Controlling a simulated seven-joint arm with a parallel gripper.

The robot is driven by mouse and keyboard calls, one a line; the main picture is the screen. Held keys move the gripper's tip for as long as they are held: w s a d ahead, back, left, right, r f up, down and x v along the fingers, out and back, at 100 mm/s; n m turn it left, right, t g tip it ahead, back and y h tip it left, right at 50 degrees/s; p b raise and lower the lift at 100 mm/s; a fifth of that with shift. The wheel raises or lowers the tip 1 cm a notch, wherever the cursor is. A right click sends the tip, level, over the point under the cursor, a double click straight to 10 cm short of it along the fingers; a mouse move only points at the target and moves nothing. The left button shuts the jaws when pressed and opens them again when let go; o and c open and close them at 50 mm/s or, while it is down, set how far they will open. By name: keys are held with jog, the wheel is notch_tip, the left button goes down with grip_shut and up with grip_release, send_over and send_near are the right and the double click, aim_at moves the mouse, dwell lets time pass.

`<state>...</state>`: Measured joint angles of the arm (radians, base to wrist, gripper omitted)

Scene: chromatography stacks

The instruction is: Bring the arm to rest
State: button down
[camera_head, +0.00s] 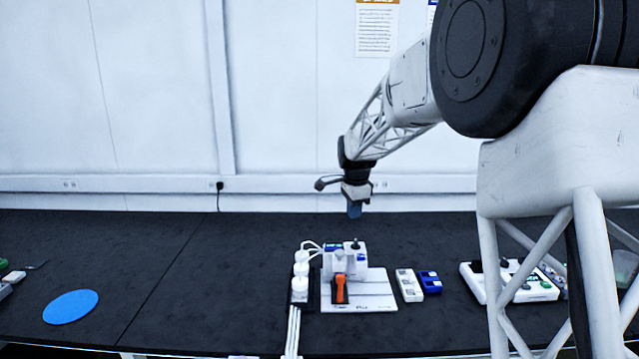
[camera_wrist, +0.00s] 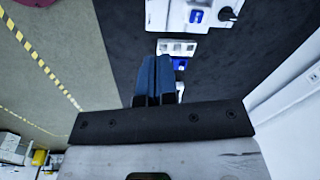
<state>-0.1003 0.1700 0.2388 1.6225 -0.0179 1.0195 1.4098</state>
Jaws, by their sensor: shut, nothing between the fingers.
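My gripper (camera_head: 354,210) hangs from my arm above the dark bench, near its back edge, with its blue fingers pointing down. In the wrist view the two blue fingers (camera_wrist: 154,78) are together, shut, with nothing seen between them. Below and nearer the camera stands a white instrument (camera_head: 345,265) with an orange part on a white base plate. My gripper is apart from it and touches nothing.
A blue disc (camera_head: 71,306) lies far left. The bench between disc and bottles is clear.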

jog(key=s+d+r+n, duration=0.2)
jog(key=s, duration=0.7)
jog(key=s+d+r+n, duration=0.2)
jog(key=s+n, duration=0.1)
jog(key=s, duration=0.6)
jog(key=s+d+r+n, duration=0.2)
jog(key=s+r, duration=0.1)
jog(key=s, duration=0.5)
jog(key=s+d+f+n, duration=0.1)
jog(key=s+f+n, duration=0.2)
jog(key=s, duration=1)
jog(key=s+d+f+n+t, duration=0.1)
jog(key=s+f+n, duration=0.3)
jog(key=s, duration=1)
jog(key=shift+s+d+n+t, duration=0.2)
jog(key=shift+d+n+t, duration=0.1)
jog(key=shift+n, duration=0.1)
